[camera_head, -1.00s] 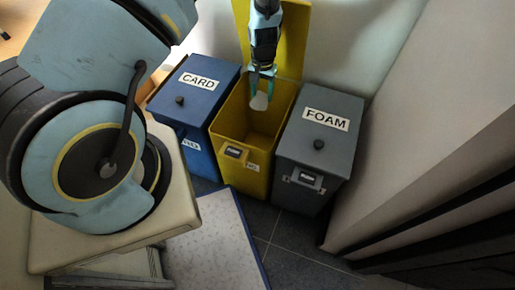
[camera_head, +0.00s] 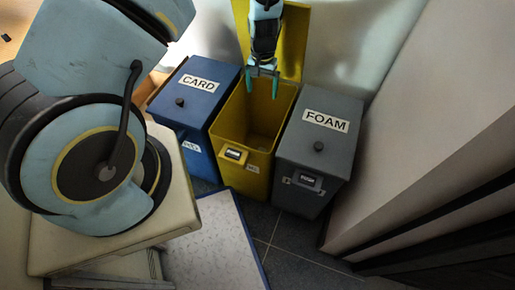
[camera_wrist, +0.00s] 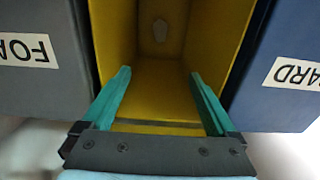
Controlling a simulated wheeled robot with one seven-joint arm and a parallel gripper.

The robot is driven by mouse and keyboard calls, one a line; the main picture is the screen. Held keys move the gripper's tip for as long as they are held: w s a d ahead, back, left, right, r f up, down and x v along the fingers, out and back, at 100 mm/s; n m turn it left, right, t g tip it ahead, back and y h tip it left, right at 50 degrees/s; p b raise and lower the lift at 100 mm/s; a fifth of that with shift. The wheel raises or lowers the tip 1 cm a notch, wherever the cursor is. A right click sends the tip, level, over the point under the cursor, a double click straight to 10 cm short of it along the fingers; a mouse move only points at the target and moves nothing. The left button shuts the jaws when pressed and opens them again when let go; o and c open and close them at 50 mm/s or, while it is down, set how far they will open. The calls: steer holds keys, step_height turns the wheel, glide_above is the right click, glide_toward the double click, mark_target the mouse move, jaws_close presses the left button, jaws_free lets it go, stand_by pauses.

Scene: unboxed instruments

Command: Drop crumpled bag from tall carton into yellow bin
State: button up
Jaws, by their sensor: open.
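The yellow bin (camera_head: 255,182) stands between the blue and grey bins with its yellow lid raised at the back. My gripper (camera_head: 262,83) is over the bin's opening, fingers pointing down, open and empty. In the wrist view the two teal fingers of my gripper (camera_wrist: 159,75) are apart, with the inside of the yellow bin (camera_wrist: 115,40) beyond them. A small pale crumpled bag (camera_wrist: 160,30) shows deep inside the bin, clear of the fingers. In the head view the bag is hidden. The tall carton cannot be made out.
A blue bin marked CARD (camera_head: 182,103) stands close on the left, and a grey bin marked FOAM (camera_head: 310,150) close on the right; both lids are shut. A pale wall rises behind them. A pale blue-edged panel (camera_head: 215,240) lies in front on dark floor tiles.

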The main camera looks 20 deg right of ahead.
step_height(320, 180, up, 8)
stand_by(0.6)
